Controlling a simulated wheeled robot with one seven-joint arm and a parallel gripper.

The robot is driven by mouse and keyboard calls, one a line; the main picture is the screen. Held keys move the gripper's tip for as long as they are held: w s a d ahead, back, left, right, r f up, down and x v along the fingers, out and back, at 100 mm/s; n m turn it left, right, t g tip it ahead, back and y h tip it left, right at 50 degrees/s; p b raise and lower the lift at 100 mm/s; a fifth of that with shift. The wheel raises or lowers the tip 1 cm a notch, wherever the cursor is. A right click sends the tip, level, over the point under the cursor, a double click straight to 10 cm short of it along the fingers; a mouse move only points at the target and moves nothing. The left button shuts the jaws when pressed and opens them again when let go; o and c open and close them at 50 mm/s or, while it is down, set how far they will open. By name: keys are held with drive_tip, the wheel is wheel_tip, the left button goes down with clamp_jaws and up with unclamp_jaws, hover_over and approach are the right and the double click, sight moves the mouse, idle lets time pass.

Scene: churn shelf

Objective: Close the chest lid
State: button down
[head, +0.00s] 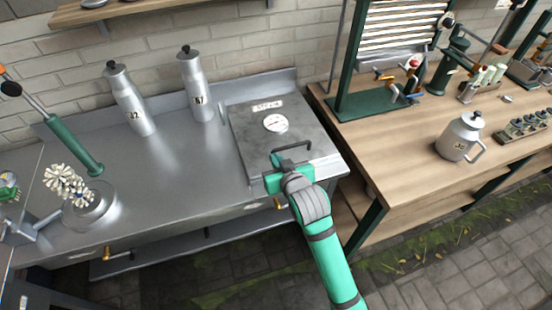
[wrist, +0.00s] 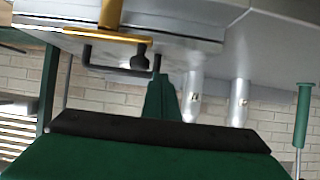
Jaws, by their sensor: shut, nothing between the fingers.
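The chest lid (head: 240,140) is a grey metal slab with a round white dial (head: 276,123), a small label and a black bar handle (head: 292,146). It looks flat or nearly flat on the steel counter; I cannot tell if a gap is left under it. My gripper (head: 274,162) is at the lid's front edge, just left of and below the handle, and partly hides that edge. In the upside-down wrist view, my gripper's green fingers (wrist: 162,98) are together and empty. The handle (wrist: 118,68) shows beside them. Whether they touch the lid is unclear.
Two metal bottles (head: 130,100) (head: 196,85) stand left of the lid on the steel counter (head: 170,165). A wooden bench (head: 400,150) on the right holds a metal jug (head: 460,137) and a green rack stand (head: 370,105). A brass fitting (wrist: 105,36) is close in the wrist view.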

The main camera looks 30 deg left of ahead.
drive_tip(key=r+v, duration=0.1)
drive_tip(key=v, duration=1)
drive_tip(key=shift+r, duration=0.2)
idle(0.5)
